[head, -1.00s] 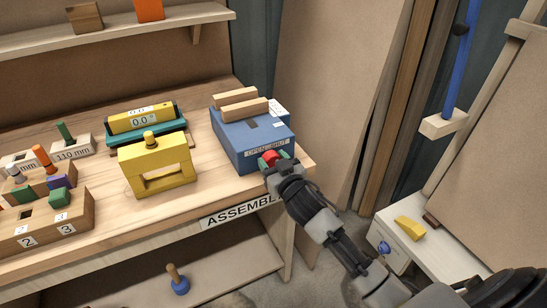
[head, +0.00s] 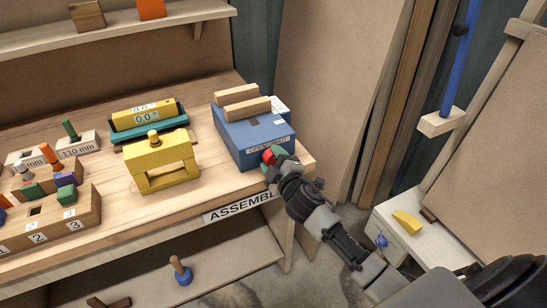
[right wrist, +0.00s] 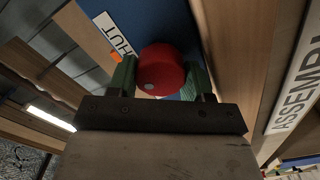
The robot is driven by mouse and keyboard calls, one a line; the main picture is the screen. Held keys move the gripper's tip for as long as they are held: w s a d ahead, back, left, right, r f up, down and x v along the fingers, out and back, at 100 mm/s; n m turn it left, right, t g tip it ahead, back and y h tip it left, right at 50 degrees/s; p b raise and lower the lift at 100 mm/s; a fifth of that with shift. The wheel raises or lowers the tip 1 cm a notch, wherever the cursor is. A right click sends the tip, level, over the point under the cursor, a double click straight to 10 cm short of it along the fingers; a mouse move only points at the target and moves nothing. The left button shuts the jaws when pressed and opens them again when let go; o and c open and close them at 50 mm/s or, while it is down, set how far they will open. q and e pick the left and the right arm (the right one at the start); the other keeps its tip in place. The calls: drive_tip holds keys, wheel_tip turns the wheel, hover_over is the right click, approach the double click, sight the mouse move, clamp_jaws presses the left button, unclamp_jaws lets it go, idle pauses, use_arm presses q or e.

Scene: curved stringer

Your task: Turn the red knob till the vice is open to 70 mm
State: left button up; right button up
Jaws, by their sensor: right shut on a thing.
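The blue vice (head: 254,135) stands at the right end of the workbench, with two wooden jaws (head: 237,96) on top and a gap between them. The red knob (head: 269,156) is on its front face, beside an OPEN/SHUT label. In the right wrist view the knob (right wrist: 161,70) sits between the two green fingers, with a pale dot on its face. My right gripper (head: 276,160) is shut on the knob. The opening in millimetres cannot be read; a small white tag on the vice is too small to read. My left gripper is not in view.
A yellow block frame (head: 160,163) stands left of the vice, with a yellow level (head: 144,115) on a teal base behind it. Numbered blocks with pegs (head: 50,225) are at the left. A white cabinet (head: 400,235) with a yellow wedge (head: 407,221) stands at the right.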

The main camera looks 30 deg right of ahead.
drive_tip(key=n, duration=0.4)
drive_tip(key=shift+n+p, duration=0.3)
drive_tip(key=shift+p, duration=0.05)
drive_tip(key=shift+f+n, duration=0.1)
drive_tip(key=shift+n, duration=2.2)
drive_tip(key=o, duration=0.7)
drive_tip(key=shift+a, duration=0.1)
drive_tip(key=shift+c, duration=0.2)
drive_tip(key=shift+f, duration=0.1)
